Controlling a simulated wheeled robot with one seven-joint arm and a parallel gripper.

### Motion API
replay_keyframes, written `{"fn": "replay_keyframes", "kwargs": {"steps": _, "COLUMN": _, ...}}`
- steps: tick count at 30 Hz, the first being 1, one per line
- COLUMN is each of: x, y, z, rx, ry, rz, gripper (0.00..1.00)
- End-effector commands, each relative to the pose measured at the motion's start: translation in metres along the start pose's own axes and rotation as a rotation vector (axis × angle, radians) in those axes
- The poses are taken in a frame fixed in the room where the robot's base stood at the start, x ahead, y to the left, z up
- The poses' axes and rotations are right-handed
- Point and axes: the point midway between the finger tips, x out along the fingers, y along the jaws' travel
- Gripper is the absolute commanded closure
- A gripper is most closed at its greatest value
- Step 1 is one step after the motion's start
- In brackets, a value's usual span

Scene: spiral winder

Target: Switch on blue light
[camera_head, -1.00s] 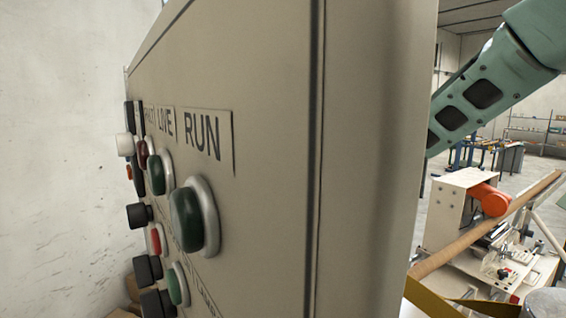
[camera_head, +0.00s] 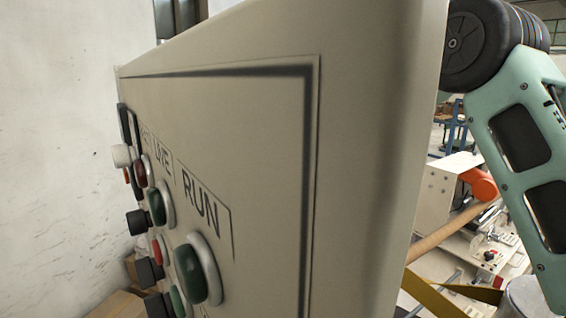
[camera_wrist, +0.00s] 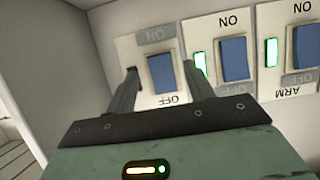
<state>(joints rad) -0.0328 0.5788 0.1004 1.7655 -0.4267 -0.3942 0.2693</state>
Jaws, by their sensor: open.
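In the wrist view my gripper (camera_wrist: 162,69) is open, its two dark fingers on either side of a blue rocker switch (camera_wrist: 161,74). The gap to the switch cannot be judged. The view is upside down: this switch's plate has a grey ON label above and a dark OFF label below. The left finger covers the plate beside the switch, so no lamp shows there. To the right are a second blue switch (camera_wrist: 233,59) and a third blue switch (camera_wrist: 307,45), each with a lit green lamp and a dark ON label. My gripper is out of the head view.
In the head view a beige cabinet (camera_head: 375,150) fills the middle. Its left face carries several buttons, including a dark green button (camera_head: 190,273) under a RUN label. A machine with an orange part (camera_head: 478,184) and a long brown tube (camera_head: 440,238) stand beyond on the right.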

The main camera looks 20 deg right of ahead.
Motion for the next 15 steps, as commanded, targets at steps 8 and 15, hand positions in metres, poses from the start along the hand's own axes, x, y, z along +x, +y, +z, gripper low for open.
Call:
{"fn": "replay_keyframes", "kwargs": {"steps": 8, "x": 0.022, "y": 0.0, "z": -0.001, "rx": 0.0, "ry": 0.001, "rz": -0.001, "gripper": 0.47}}
{"fn": "replay_keyframes", "kwargs": {"steps": 15, "x": 0.025, "y": 0.0, "z": 0.0, "rx": 0.0, "ry": 0.001, "rz": -0.001, "gripper": 0.47}}
